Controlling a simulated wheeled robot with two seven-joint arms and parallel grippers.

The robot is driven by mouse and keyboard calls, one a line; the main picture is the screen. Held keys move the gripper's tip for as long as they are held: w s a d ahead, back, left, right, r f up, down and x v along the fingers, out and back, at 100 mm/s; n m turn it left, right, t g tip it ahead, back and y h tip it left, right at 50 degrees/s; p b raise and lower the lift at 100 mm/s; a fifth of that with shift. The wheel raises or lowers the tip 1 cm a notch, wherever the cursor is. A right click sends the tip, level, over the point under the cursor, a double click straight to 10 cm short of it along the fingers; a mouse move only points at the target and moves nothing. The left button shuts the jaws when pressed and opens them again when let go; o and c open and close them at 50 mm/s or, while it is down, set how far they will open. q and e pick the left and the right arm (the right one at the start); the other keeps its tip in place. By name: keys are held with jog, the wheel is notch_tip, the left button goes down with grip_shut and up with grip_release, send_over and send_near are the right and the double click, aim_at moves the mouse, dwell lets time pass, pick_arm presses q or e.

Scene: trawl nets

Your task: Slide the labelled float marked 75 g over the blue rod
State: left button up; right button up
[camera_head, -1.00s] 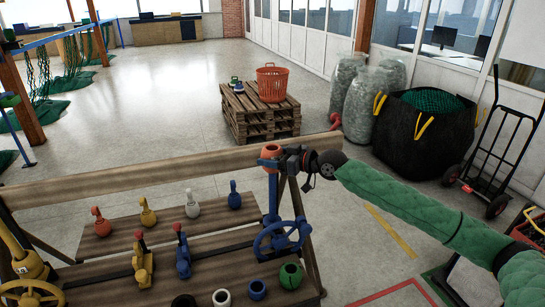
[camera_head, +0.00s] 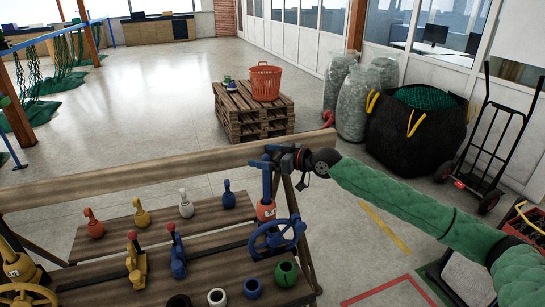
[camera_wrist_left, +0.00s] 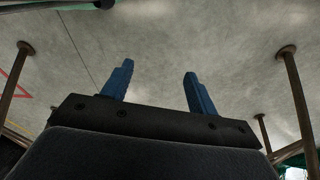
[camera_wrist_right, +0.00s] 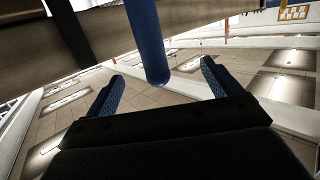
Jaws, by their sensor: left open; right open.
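The orange-red float (camera_head: 266,210) sits low around the upright blue rod (camera_head: 266,180), at the right end of the wooden bench. A small pale label shows on its side, but I cannot read it. My right gripper (camera_head: 272,158) is open at the rod's upper part, well above the float and apart from it. In the right wrist view the blue rod (camera_wrist_right: 148,45) stands between the spread fingers; the float is not seen there. My left gripper (camera_wrist_left: 158,82) is open and empty over the floor, and is not in the head view.
A blue handwheel (camera_head: 278,237) stands close to the rod. Orange, yellow, white (camera_head: 186,206) and blue bottle-shaped floats stand in a row on the bench. Several rings, including a green one (camera_head: 286,273), lie in front. A wooden beam (camera_head: 130,180) runs behind.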

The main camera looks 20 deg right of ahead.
jog(key=shift+s+d, duration=0.2)
jog(key=shift+d, duration=0.05)
pick_arm(q)
jog(key=w+d+r+b, duration=0.2)
jog(key=d+r+b, duration=0.1)
jog(key=r, duration=0.7)
jog(key=shift+w+r, duration=0.2)
jog(key=shift+r, duration=0.2)
pick_arm(e)
jog(key=v, duration=0.7)
pick_arm(q)
jog(key=shift+d, duration=0.1)
